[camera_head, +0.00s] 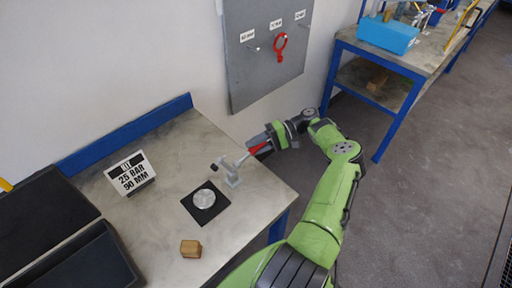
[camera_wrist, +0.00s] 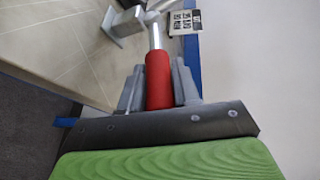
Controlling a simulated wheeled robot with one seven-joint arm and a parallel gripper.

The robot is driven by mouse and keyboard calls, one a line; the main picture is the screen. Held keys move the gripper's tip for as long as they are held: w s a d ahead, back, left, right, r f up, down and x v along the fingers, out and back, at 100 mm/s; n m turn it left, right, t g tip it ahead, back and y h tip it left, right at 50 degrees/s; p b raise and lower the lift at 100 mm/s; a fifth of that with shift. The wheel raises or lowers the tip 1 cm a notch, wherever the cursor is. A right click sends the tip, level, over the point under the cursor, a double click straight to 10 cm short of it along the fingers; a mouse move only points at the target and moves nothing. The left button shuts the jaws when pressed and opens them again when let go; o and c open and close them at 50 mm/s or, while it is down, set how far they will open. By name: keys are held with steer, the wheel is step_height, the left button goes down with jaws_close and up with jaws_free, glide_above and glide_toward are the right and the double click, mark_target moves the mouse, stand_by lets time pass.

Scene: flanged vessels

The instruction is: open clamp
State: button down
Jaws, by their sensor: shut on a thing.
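The clamp (camera_head: 229,172) is a grey metal toggle clamp near the right edge of the workbench, with a red-sleeved handle. In the wrist view the red grip (camera_wrist: 158,80) lies between the two grey fingers of my gripper (camera_wrist: 158,84), which is shut on it. The grey clamp body (camera_wrist: 124,24) shows beyond it at the top. In the head view my gripper (camera_head: 264,145) reaches the handle from the right, past the bench edge, and partly hides the red grip. The handle slants up to the right from the clamp body.
A silver disc (camera_head: 204,198) lies on a black square mat left of the clamp. A wooden block (camera_head: 191,249), a sign (camera_head: 130,173) reading 25 BAR 90 MM and black bins (camera_head: 88,262) are on the bench. A grey tool board (camera_head: 262,50) hangs on the wall.

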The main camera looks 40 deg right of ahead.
steer(key=shift+f, duration=0.1)
stand_by(0.3)
steer(key=c, duration=0.9)
jaws_free()
step_height(320, 180, up, 10)
steer(key=shift+p, duration=0.45)
steer(key=s+d+r+p, duration=0.3)
steer(key=r+p, duration=0.3)
steer(key=r, duration=0.1)
steer(key=s+d+r+p, duration=0.3)
steer(key=d+r+p, duration=0.1)
steer(key=r+p, duration=0.3)
steer(key=shift+s+r, duration=0.25)
steer(key=shift+r, duration=0.5)
steer(key=shift+p, duration=0.4)
